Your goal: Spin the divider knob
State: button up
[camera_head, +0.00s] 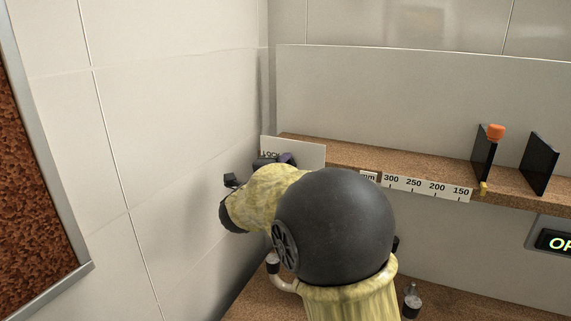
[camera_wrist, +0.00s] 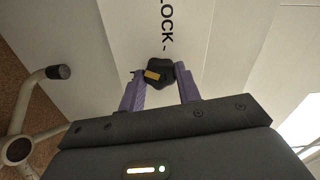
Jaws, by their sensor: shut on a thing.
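The divider knob (camera_wrist: 159,72) is black and lobed, with a small orange-tan mark on its face. In the wrist view it sits between the purple fingers of my gripper (camera_wrist: 161,80), which are shut on it. A white plate (camera_wrist: 180,28) behind it carries the letters "LOCK-". In the head view my arm covers most of my gripper (camera_head: 284,160) and hides the knob. The white plate (camera_head: 309,152) shows there at the left end of the shelf, its lettering partly covered.
A cork-topped shelf (camera_head: 420,172) runs right, with a scale strip (camera_head: 425,188) on its front edge. A pale bent tube (camera_wrist: 30,100) lies left in the wrist view.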

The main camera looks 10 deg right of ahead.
jog(key=shift+n+p, duration=2.7)
jog(key=shift+n, duration=1.8)
jog(key=shift+f, duration=0.1)
jog(key=o, duration=1)
jog(key=shift+a, duration=0.1)
jog(key=b+v, duration=0.3)
jog(key=v, duration=1.4)
jog(key=shift+s, duration=0.15)
